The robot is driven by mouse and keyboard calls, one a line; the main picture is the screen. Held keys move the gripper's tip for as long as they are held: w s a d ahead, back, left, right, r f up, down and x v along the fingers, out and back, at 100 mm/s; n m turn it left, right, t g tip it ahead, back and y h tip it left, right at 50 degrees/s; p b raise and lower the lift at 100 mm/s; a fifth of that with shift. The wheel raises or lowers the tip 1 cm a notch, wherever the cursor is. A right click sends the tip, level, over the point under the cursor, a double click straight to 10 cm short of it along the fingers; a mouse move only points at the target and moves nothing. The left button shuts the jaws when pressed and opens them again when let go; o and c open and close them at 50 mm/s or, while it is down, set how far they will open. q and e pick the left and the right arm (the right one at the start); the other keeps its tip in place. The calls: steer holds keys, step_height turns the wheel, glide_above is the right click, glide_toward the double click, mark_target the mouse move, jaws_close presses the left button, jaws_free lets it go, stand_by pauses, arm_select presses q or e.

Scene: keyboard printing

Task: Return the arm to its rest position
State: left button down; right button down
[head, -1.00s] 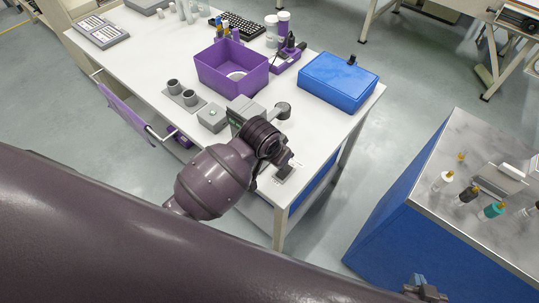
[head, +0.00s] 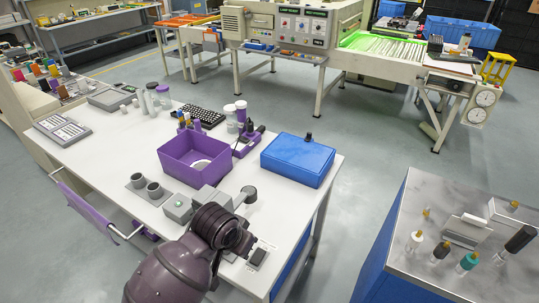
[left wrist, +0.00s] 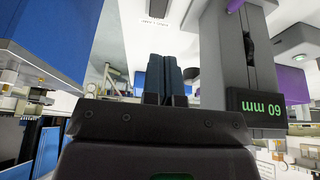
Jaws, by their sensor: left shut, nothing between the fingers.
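My left arm enters the head view from the bottom, and my left gripper (head: 243,242) is over the near part of the white table (head: 105,160), mostly hidden behind the wrist. In the left wrist view its two blue-grey fingers (left wrist: 166,78) are together with nothing between them. A grey device with a green "60 mm" readout (left wrist: 255,106), upside down in the picture, stands close to the right of the fingers. In the head view this device (head: 208,200) is partly hidden by my wrist. My right gripper is out of view.
A purple bin (head: 190,170), two grey cups on a base (head: 145,187), a blue box (head: 298,160) and a keyboard (head: 202,115) are on the table. A blue cabinet with a metal top (head: 400,225) stands at right. Open floor lies between.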

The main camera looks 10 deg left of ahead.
arm_select(q)
steer(key=shift+f, duration=0.1)
steer(key=s+a+f+n+t+y+b, duration=0.1)
steer(key=s+a+f+n+t+b, duration=0.2)
steer(key=s+a+f+t, duration=0.4)
steer(key=s+a+f, duration=0.5)
steer(key=s+a, duration=0.1)
steer(key=shift+s+y, duration=0.35)
steer(key=shift+y, duration=0.05)
steer(key=shift+a+f, duration=0.1)
